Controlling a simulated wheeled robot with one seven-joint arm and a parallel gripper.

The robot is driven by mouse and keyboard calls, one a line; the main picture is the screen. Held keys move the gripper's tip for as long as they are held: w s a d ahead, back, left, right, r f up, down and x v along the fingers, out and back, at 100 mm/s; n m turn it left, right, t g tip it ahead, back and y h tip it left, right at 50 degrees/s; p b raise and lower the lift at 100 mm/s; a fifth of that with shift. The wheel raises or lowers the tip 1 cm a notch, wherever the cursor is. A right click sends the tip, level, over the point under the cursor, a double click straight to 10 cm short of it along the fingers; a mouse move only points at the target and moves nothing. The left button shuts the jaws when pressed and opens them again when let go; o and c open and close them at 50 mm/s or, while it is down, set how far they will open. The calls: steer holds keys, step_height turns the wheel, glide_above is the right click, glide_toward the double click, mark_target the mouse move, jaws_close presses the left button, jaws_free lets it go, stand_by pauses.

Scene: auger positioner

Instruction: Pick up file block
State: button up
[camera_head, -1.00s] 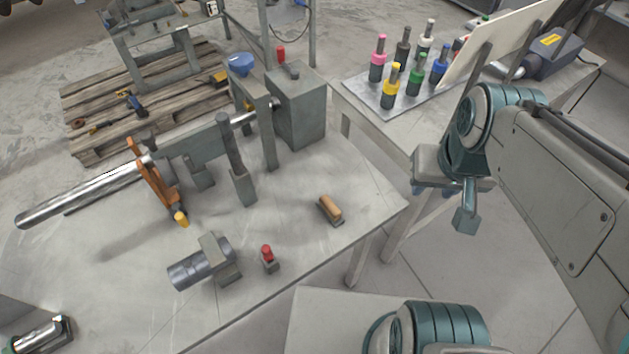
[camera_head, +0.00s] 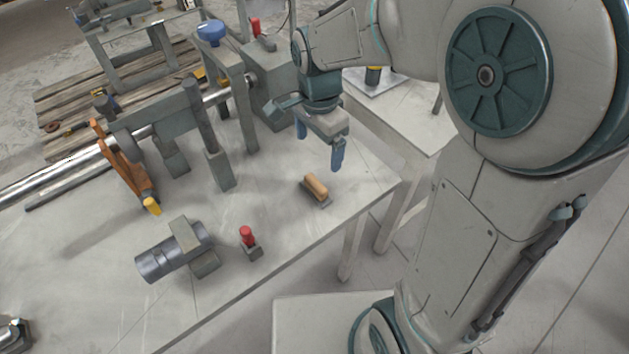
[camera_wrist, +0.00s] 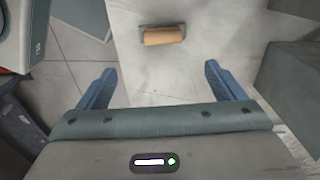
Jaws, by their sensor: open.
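The file block, a small block with a tan wooden top on a dark grey base (camera_head: 316,188), lies on the grey table near its right corner. In the wrist view the file block (camera_wrist: 163,36) shows near the top, beyond the fingertips and roughly centred between them. My gripper (camera_head: 322,150) is above the table, just behind and above the block in the head view. Its two blue fingers are apart and nothing is between them; they also show in the wrist view (camera_wrist: 160,82). The gripper does not touch the block.
On the grey table (camera_head: 255,295), a red-topped small block (camera_head: 248,243) and a motor-like grey cylinder (camera_head: 172,250) stand left of the file block. A metal post (camera_head: 215,150) and grey box (camera_head: 262,95) stand behind. A second table (camera_head: 415,125) is at the right. The surface around the block is clear.

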mark_target(316, 183)
steer(key=f, duration=0.9)
steer(key=f+b, duration=0.1)
steer(key=f, duration=0.4)
steer(key=shift+w+a, duration=0.1)
steer(key=shift+a, duration=0.15)
steer(key=c, duration=1.3)
steer(key=shift+r, duration=0.1)
steer(key=shift+r, duration=0.55)
step_height(316, 183, up, 3)
steer(key=shift+w+f, duration=0.1)
steer(key=shift+f, duration=0.05)
steer(key=d+r, duration=0.2)
steer(key=d, duration=0.1)
steer(key=s+d+r, duration=0.1)
steer(key=d+r, duration=0.1)
steer(key=d, duration=0.2)
steer(key=s+d+r, duration=0.1)
steer(key=d+r, duration=0.2)
steer(key=d, duration=0.1)
steer(key=shift+s+d, duration=0.25)
